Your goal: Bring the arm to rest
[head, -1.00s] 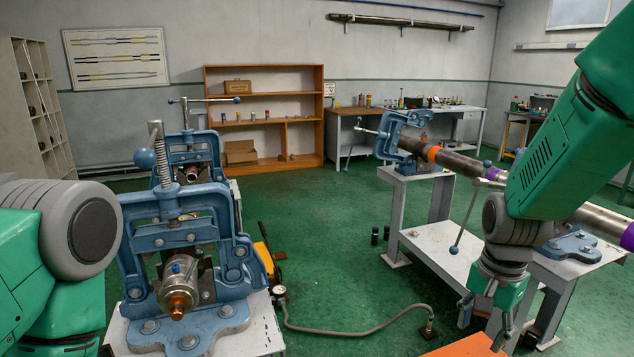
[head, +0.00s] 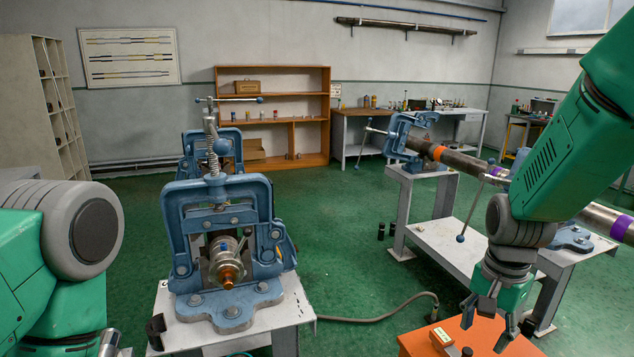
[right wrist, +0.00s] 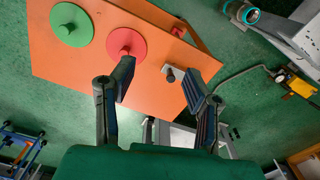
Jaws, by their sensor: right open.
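My right arm comes in from the right in the head view. Its gripper (head: 489,322) hangs pointing down above the orange tabletop (head: 416,345). In the right wrist view the two fingers of the right gripper (right wrist: 156,78) are spread apart with nothing between them. The orange tabletop (right wrist: 68,82) lies below them. My left arm shows at the left edge of the head view, with its wrist end out of the picture; I cannot make out its gripper.
A blue pipe vise (head: 221,250) holds a short fitting on a pale stand. A long pipe (head: 455,162) lies across a bench at right. The orange top bears a green disc (right wrist: 71,25), a red disc (right wrist: 126,45) and a small block (head: 441,337). Green floor is clear in the middle.

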